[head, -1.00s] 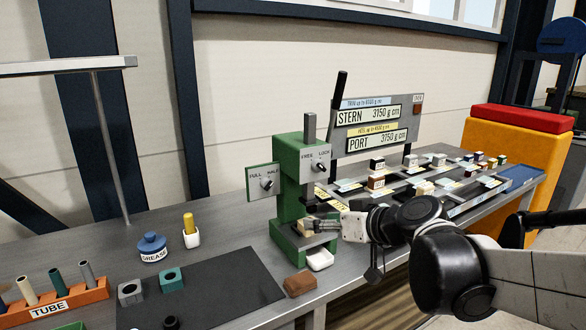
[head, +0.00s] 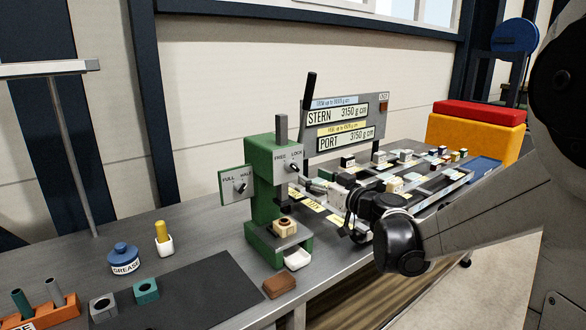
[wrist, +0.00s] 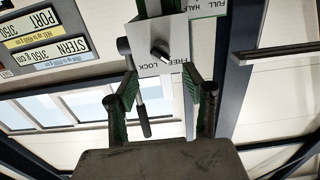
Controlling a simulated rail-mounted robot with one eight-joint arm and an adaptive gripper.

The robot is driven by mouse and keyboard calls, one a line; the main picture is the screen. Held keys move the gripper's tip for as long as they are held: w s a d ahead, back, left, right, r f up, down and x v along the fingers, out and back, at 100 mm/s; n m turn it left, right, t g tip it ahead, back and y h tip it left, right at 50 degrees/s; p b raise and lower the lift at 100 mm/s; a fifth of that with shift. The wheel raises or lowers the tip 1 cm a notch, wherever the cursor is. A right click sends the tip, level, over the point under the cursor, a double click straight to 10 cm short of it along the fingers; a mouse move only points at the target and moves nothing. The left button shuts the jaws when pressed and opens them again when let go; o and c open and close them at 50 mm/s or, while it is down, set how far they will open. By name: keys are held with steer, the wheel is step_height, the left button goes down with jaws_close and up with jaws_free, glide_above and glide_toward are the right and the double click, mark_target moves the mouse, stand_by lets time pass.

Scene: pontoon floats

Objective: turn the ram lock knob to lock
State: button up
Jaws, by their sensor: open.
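The ram lock knob (head: 295,167) is a small dark knob on the pale FREE/LOCK plate of the green press (head: 262,190). In the wrist view the knob (wrist: 160,50) is upside down and seen close; I cannot surely tell which label it points to. My gripper (wrist: 160,75) is open, with one finger on each side below the knob in the picture, and nothing between them. In the head view my gripper (head: 308,183) is just right of and below the plate. A tan block with a ring (head: 285,227) sits on the press bed.
A second knob (head: 241,187) is on the FULL/HALF plate at left. A white dish (head: 298,260) and brown block (head: 279,286) lie in front of the press. Display panels (head: 340,125) and several small blocks stand to the right.

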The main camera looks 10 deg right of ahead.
mark_target(296, 168)
steer(key=x, duration=0.8)
steer(key=shift+w+a+p, duration=0.15)
steer(key=shift+w+p, duration=0.15)
steer(key=shift+w, duration=0.05)
steer(key=c, duration=1.1)
